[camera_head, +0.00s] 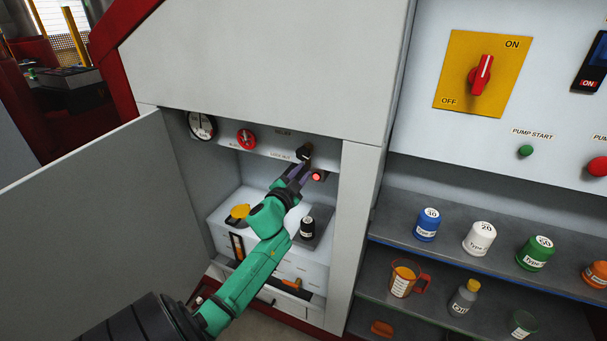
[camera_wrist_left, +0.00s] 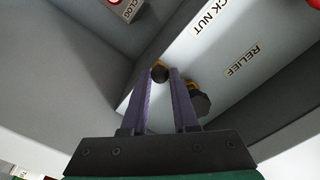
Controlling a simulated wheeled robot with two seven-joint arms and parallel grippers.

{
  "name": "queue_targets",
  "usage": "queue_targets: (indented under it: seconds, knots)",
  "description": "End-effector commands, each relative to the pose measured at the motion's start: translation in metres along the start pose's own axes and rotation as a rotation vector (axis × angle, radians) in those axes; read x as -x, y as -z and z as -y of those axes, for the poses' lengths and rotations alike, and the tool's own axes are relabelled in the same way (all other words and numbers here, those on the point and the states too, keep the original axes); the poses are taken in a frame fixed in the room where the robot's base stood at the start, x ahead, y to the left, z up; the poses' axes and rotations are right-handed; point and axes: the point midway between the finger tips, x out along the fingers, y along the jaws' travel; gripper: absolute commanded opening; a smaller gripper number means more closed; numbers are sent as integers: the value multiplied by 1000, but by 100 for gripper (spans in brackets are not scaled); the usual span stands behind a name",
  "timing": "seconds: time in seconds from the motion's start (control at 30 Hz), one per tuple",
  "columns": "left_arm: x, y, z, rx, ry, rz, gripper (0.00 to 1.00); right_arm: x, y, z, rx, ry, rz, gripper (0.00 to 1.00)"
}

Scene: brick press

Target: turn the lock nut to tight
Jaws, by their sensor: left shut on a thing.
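My left gripper (camera_head: 302,167) reaches into the open cabinet, up to the fittings under the RELIEF and LOCK NUT labels. In the left wrist view its purple fingers (camera_wrist_left: 160,76) are closed around a small dark piece with a brass-coloured edge, which I take to be the lock nut (camera_wrist_left: 159,72). A larger dark knob (camera_wrist_left: 201,103) on a brass-coloured stem is beside the right finger, partly hidden by it. In the head view a dark knob (camera_head: 306,151) shows just above the fingertips; the fingers hide the nut there. The nut's turn position cannot be read. My right gripper is not in view.
A red lamp (camera_head: 317,177) is close right of the fingers. The cabinet door (camera_head: 90,230) stands open at left.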

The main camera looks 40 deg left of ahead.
Motion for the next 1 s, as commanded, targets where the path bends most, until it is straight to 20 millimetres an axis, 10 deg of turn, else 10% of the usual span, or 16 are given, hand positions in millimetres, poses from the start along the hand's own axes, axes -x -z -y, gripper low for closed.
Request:
queue_targets:
  seconds: [0.43,0.47,0.53,1.0]
  knots:
    - [0,-2,-1,-12,-2,4,0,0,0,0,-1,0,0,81]
    - [0,-2,-1,-12,-2,4,39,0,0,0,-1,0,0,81]
    - [0,-2,-1,-11,-2,3,58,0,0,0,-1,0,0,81]
    - [18,-2,-2,-10,-3,2,58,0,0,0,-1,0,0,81]
